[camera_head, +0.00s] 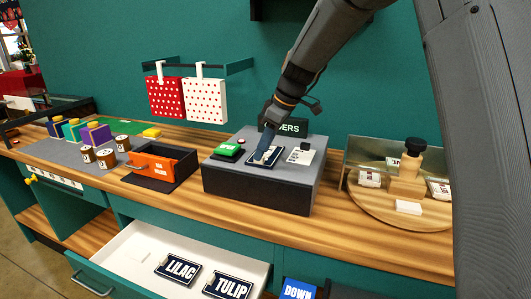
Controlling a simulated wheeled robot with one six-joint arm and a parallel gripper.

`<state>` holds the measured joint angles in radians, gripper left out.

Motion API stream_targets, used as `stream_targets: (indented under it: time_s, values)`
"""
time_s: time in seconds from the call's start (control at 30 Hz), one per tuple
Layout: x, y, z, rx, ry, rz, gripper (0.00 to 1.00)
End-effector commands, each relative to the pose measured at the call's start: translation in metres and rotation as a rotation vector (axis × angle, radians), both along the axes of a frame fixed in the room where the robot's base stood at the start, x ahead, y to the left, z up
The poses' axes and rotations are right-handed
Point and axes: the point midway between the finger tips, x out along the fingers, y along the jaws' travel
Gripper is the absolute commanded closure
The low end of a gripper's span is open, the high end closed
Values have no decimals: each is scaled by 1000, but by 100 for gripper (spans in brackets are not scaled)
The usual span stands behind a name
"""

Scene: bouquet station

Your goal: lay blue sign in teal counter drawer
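A dark blue sign (252,158) with a pale border lies on top of the grey box on the counter. My gripper (264,158) points down right at it and covers part of its face; whether the fingers are closed on it is too small to tell. The teal counter drawer (215,254) is pulled open below the counter, its pale inside showing.
The grey box (259,187) also carries a green block (229,149) and a white card (300,156). An orange-fronted tray (152,167) stands left, a round wooden stand (400,214) right. A blue DOWN sign (298,290) shows at the bottom edge.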

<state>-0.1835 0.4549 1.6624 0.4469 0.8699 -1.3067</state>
Motion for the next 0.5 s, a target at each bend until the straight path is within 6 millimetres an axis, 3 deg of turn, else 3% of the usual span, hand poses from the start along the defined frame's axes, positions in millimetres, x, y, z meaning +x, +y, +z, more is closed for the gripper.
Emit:
stream_targets:
  time_s: [0.2, 0.43, 0.5]
  values:
    - [2, 7, -19, 0, 1, -2, 64]
    - [3, 7, -20, 0, 0, -2, 64]
    - [3, 7, -20, 0, 0, -2, 74]
